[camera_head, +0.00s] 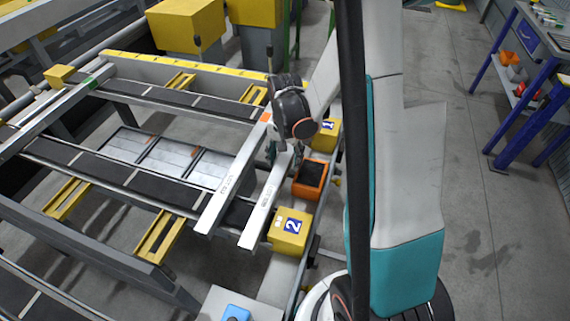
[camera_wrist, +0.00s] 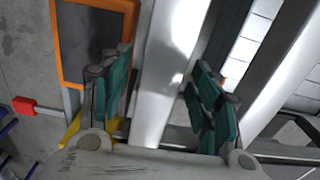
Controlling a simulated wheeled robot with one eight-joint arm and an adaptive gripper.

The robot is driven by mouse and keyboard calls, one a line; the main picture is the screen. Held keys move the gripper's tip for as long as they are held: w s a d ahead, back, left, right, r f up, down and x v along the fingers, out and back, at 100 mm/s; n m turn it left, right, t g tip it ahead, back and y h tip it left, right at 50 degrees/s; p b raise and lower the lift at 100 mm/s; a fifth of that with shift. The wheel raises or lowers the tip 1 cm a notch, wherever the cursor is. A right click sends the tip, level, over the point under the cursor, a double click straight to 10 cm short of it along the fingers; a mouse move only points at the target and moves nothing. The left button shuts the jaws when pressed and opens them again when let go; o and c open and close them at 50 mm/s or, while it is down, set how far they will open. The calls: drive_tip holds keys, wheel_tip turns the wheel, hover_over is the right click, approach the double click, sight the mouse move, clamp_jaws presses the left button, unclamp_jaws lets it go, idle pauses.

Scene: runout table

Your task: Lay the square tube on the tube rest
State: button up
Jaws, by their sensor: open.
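Two long silver square tubes lie side by side, slanting across the rails in the head view: a left one (camera_head: 232,182) and a right one (camera_head: 263,212). Their near ends stick out past the dark roller strip. My gripper (camera_head: 284,154) is over the far end of the right tube, pointing down. In the wrist view this tube (camera_wrist: 168,75) runs between the open teal fingers (camera_wrist: 164,98), with gaps on both sides. The left tube also shows there (camera_wrist: 283,70). Two yellow blocks, marked 1 (camera_head: 326,136) and 2 (camera_head: 290,231), may be the tube rest; I cannot tell.
An orange tray with a dark inside (camera_head: 323,178) sits between the yellow blocks, close to my gripper; it also shows in the wrist view (camera_wrist: 58,50). Yellow posts (camera_head: 188,25) stand at the back. A blue bench (camera_head: 512,75) is far right. The floor between is clear.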

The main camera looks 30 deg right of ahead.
sight(284, 156)
clamp_jaws()
drive_tip(key=shift+r, duration=0.1)
wheel_tip(284, 156, up, 20)
drive_tip(key=p, duration=0.7)
drive_tip(key=shift+p, duration=0.3)
